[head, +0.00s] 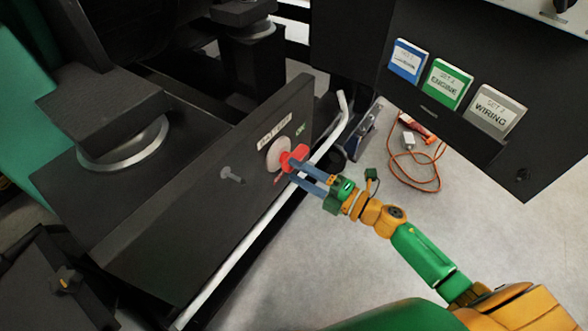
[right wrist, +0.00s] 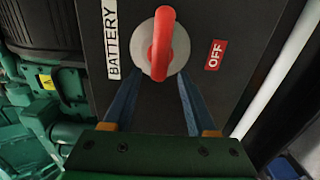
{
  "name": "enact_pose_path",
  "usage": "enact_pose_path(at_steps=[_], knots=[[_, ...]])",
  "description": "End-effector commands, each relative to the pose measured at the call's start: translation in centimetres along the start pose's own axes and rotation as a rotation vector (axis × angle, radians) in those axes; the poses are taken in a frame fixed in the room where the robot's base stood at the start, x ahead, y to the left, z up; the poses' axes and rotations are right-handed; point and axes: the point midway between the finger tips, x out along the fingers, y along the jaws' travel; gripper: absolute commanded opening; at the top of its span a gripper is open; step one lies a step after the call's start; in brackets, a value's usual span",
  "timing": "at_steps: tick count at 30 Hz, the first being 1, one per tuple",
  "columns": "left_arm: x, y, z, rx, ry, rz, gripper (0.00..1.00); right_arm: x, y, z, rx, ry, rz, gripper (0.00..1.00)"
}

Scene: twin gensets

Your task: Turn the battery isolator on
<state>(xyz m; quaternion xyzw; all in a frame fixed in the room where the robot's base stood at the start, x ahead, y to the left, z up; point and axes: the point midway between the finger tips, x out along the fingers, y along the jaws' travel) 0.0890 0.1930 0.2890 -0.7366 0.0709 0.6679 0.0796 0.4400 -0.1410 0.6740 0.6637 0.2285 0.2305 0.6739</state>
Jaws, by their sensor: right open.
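The battery isolator is a round pale disc (head: 278,152) with a red handle (head: 296,157) on a dark panel (head: 215,190). In the right wrist view the red handle (right wrist: 162,45) stands upright across the disc, between the BATTERY label (right wrist: 110,38) and the red OFF label (right wrist: 215,55). My right gripper (head: 297,170) is open at the handle. Its blue fingers (right wrist: 155,95) point toward the disc, one on each side of the handle's line. Contact cannot be told. My left gripper is not in view.
A pale rail (head: 245,243) runs along the panel's front edge close to my right gripper. A grey knob (head: 232,176) projects from the panel left of the isolator. Blue, green and grey binders (head: 451,84) stand at the upper right. An orange cable (head: 413,175) lies on the clear floor.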

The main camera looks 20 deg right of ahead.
Motion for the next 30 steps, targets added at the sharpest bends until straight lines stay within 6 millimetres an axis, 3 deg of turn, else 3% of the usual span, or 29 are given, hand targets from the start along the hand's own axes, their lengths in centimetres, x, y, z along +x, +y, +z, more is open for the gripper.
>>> enact_pose_path(at_steps=[3,9,23,26,28,30], knots=[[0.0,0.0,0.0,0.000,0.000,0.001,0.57,-2.7,-0.2,-0.1,0.001,0.000,-0.005,0.57],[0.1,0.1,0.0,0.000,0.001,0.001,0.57,-5.3,-0.1,0.0,-0.001,0.001,-0.003,0.57],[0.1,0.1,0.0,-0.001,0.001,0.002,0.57,-5.5,-0.7,0.5,0.033,-0.027,-0.010,0.57],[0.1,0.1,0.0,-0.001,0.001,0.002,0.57,-6.7,-5.6,2.9,0.240,-0.199,-0.078,0.57],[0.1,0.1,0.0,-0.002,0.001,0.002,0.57,-9.0,-11.9,4.3,0.480,-0.398,-0.166,0.57],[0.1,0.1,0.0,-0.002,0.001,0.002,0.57,-12.2,-18.7,3.8,0.723,-0.602,-0.267,0.57]])
